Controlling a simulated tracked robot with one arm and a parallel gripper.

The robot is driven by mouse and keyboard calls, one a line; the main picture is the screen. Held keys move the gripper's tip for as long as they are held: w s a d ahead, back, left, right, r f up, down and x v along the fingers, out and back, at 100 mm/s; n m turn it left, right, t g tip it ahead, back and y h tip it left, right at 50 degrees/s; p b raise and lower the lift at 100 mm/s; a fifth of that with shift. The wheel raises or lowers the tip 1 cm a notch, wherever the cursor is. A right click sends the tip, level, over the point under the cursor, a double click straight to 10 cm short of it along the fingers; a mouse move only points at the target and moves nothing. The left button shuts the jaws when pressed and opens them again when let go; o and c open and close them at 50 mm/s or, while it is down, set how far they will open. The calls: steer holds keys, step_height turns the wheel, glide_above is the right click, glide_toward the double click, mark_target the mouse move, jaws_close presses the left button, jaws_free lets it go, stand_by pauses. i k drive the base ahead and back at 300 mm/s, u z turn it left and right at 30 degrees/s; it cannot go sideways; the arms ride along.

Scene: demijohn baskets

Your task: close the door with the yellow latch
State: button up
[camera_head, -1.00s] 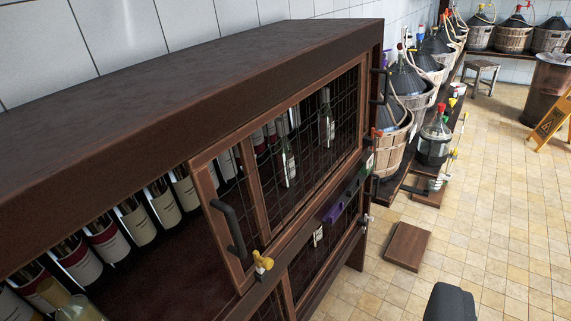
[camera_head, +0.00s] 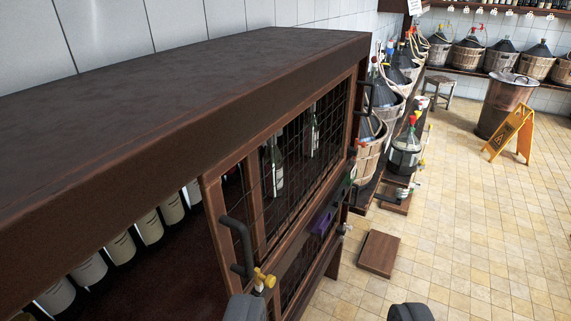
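The door with the yellow latch is a wood-framed mesh door (camera_head: 213,212) on the front of a dark wooden cabinet. It stands at the right part of the front, and the compartment left of it is open, with bottles showing. A black bar handle (camera_head: 236,243) is on its left frame edge. The yellow latch (camera_head: 264,278) sits just below the handle. My gripper (camera_head: 325,310) is open at the bottom edge, with its two dark fingertips wide apart and nothing seen between them. Its left fingertip appears just below the latch; I cannot tell whether they touch.
The cabinet top (camera_head: 180,90) is bare. A purple latch (camera_head: 322,220) and a white latch (camera_head: 345,229) are farther along the front. A brown board (camera_head: 379,253) lies on the tiled floor. Demijohn baskets (camera_head: 369,150) stand beyond the cabinet. A yellow floor sign (camera_head: 512,132) stands farther right, with open floor before it.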

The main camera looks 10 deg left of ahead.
mark_target(219, 224)
steer(key=z, duration=0.05)
steer(key=i, duration=1)
steer(key=u, duration=0.05)
